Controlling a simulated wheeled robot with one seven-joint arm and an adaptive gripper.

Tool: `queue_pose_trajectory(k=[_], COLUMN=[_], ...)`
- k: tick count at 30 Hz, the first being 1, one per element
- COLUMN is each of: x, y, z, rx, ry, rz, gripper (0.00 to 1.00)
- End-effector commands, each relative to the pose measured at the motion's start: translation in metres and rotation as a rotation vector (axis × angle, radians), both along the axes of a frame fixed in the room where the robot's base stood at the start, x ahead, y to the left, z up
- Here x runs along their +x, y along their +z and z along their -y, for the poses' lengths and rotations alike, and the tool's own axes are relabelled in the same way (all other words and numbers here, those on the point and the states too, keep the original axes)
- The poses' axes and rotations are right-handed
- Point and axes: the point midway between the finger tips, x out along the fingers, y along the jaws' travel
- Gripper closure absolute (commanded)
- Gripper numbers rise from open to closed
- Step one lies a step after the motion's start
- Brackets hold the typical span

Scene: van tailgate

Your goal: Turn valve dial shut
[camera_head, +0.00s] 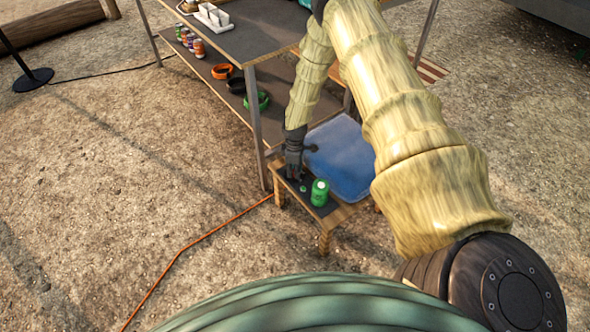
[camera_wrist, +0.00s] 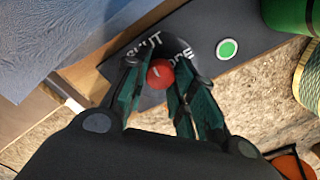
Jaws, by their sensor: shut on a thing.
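The valve dial (camera_wrist: 172,45) is a dark disc on a dark panel, with white lettering that reads like SHUT at its upper left and a partly hidden word at its right. A red knob (camera_wrist: 160,73) with a pale mark stands at its middle. My gripper (camera_wrist: 158,88) is shut on the red knob, with one green-padded finger on each side. In the head view, my gripper (camera_head: 293,174) points down over the left end of a low wooden stand (camera_head: 338,213), and it hides the dial there.
A green indicator with a white rim (camera_wrist: 227,48) sits on the panel beside the dial. A green can (camera_head: 320,193) stands close to my gripper. A blue bin (camera_head: 342,158) is behind the stand. A table leg (camera_head: 257,125) rises close on the left. Open ground lies farther left.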

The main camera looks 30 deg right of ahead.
Motion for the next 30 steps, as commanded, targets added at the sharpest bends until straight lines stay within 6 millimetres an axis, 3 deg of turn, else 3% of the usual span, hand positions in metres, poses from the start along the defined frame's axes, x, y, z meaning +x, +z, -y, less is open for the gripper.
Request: queue_pose_trajectory(k=[7, 8, 12, 23, 30], x=[0.000, 0.000, 0.000, 0.001, 0.001], y=[0.000, 0.000, 0.000, 0.003, 0.027], z=[0.001, 0.001, 0.001, 0.000, 0.000], rx=[-0.001, -0.001, -0.001, -0.001, 0.000], ry=[-0.002, -0.002, -0.002, -0.001, -0.001], rz=[0.000, 0.000, 0.000, 0.001, 0.001], gripper=[0.98, 0.72, 0.51, 0.51, 0.51])
